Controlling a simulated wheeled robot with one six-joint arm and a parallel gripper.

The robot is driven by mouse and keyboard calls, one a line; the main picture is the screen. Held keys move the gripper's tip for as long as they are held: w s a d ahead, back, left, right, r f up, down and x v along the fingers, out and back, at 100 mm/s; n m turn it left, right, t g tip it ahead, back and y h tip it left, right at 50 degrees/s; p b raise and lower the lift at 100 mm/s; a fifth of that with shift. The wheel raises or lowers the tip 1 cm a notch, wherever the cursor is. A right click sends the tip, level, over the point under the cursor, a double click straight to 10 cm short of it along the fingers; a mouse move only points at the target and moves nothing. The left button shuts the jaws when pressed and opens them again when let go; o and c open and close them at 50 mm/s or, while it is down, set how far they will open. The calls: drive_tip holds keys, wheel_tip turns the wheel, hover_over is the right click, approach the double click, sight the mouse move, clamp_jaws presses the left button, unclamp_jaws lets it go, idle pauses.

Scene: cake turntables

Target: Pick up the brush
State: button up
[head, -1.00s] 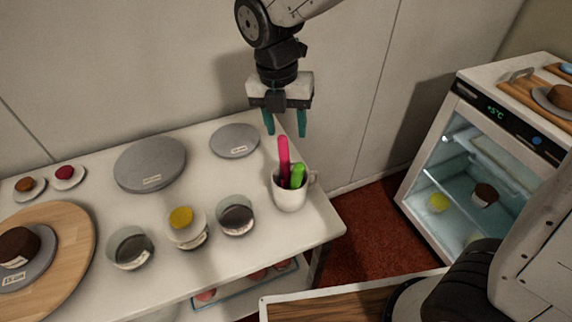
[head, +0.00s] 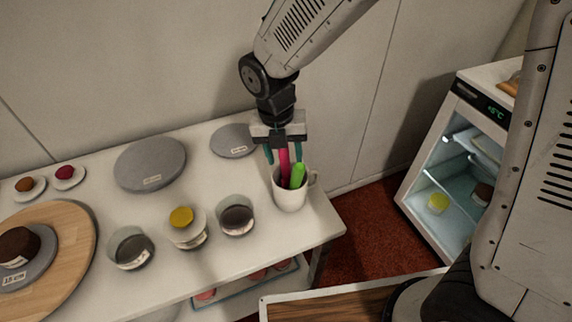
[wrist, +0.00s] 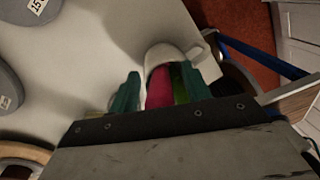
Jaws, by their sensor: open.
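A white mug (head: 289,197) stands near the right end of the table, with a pink handle (head: 284,165) and a green handle (head: 298,175) sticking up out of it. Which of the two is the brush I cannot tell, since their lower ends are hidden in the mug. My gripper (head: 283,155) is open above the mug, its teal fingers on either side of the pink handle's upper part. In the wrist view, the pink handle (wrist: 159,88) and the green handle (wrist: 179,82) both show between the open fingers, in front of the mug (wrist: 163,54).
Grey turntable discs (head: 150,164) and (head: 233,141) lie along the back of the white table (head: 105,210). Glass bowls (head: 236,216) and a yellow item (head: 181,217) stand left of the mug. A wooden board (head: 75,245) is far left. An open-fronted fridge (head: 440,180) stands right.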

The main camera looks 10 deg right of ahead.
clamp_jaws()
drive_tip(key=shift+r, duration=0.1)
